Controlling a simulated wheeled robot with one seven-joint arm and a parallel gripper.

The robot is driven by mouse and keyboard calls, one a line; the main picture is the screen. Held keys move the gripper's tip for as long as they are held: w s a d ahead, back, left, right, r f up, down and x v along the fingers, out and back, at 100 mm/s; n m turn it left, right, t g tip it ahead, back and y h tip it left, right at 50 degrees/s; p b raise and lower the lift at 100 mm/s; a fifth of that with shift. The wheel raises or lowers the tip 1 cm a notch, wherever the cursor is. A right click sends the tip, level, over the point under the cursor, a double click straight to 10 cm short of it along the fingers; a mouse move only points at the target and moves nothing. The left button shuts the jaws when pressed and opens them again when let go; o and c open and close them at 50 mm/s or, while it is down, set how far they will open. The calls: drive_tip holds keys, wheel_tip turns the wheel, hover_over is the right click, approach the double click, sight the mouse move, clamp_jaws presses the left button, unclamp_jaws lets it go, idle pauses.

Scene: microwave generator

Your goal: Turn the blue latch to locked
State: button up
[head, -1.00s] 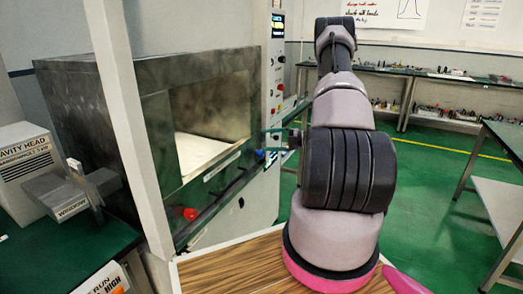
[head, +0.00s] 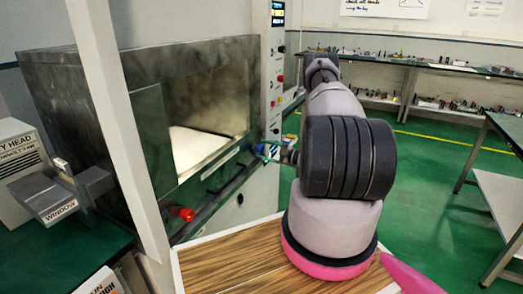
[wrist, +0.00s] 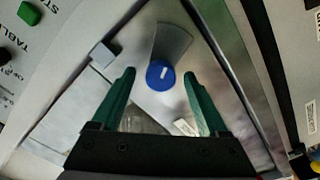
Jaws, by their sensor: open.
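The blue latch (wrist: 160,75) is a round blue knob with a short white mark on its face, on a metal plate in the wrist view. A darker grey wedge spreads from it toward the top of that view. My gripper (wrist: 159,77) is open, with one green finger on each side of the knob in the picture. I see a gap at both sides; whether the fingertips reach its depth I cannot tell. In the head view the latch (head: 259,148) is a small blue spot at the oven front's right edge, beside my green fingers (head: 272,153).
The metal oven (head: 215,125) has an open front with a pale floor inside. A red knob (head: 186,214) sits low on its front. A control panel (head: 275,85) stands right of the opening. A small grey block (wrist: 103,53) sits on the plate left of the latch.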

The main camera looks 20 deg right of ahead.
drive_tip(key=shift+x, duration=1.05)
clamp_jaws()
